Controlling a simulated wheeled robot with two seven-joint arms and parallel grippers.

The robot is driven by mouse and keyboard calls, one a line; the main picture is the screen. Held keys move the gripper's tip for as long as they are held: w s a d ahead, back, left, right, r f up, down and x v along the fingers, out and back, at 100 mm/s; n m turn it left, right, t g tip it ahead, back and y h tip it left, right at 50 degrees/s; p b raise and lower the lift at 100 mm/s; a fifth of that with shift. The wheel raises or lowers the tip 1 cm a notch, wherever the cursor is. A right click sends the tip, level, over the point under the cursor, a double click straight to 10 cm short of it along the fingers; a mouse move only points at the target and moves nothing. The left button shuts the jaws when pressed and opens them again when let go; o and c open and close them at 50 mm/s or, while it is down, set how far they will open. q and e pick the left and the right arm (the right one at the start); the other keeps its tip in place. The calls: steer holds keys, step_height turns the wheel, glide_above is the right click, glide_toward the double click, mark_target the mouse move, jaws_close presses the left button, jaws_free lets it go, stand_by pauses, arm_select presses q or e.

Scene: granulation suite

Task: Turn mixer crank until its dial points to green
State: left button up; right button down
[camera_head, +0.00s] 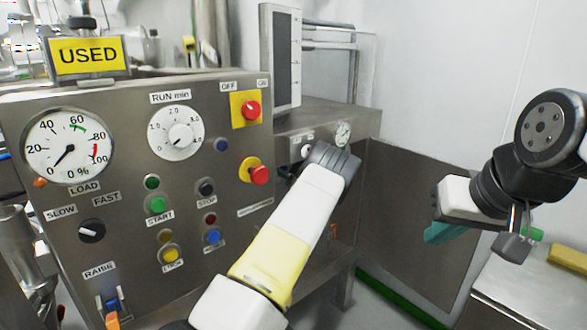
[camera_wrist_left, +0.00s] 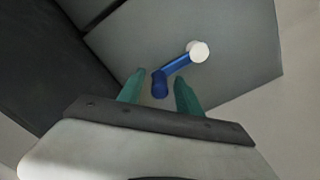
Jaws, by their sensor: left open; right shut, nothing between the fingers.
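In the left wrist view a blue crank (camera_wrist_left: 177,66) runs from a round white hub (camera_wrist_left: 199,51) on a grey face. Its blue grip end lies between the teal fingers of my left gripper (camera_wrist_left: 160,88), which are open and apart. In the head view my left arm reaches to the machine's side; its fingers and the crank are hidden there. A LOAD dial (camera_head: 92,137) has a green arc near 60 and a red arc near 100; its needle points low left, near 0. A small dial (camera_head: 343,133) has unreadable markings. My right gripper (camera_head: 440,234) is shut and empty.
The steel control panel (camera_head: 125,225) fills the left, with a RUN min dial (camera_head: 176,134), red knobs, several buttons and a yellow USED sign (camera_head: 87,56). A steel table (camera_head: 530,295) stands lower right with a yellow block (camera_head: 568,260). My right gripper hangs near it.

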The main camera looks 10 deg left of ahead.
arm_select(q)
steer(key=shift+w+a, duration=0.15)
steer(key=shift+c, duration=0.4)
jaws_close()
stand_by(1.0)
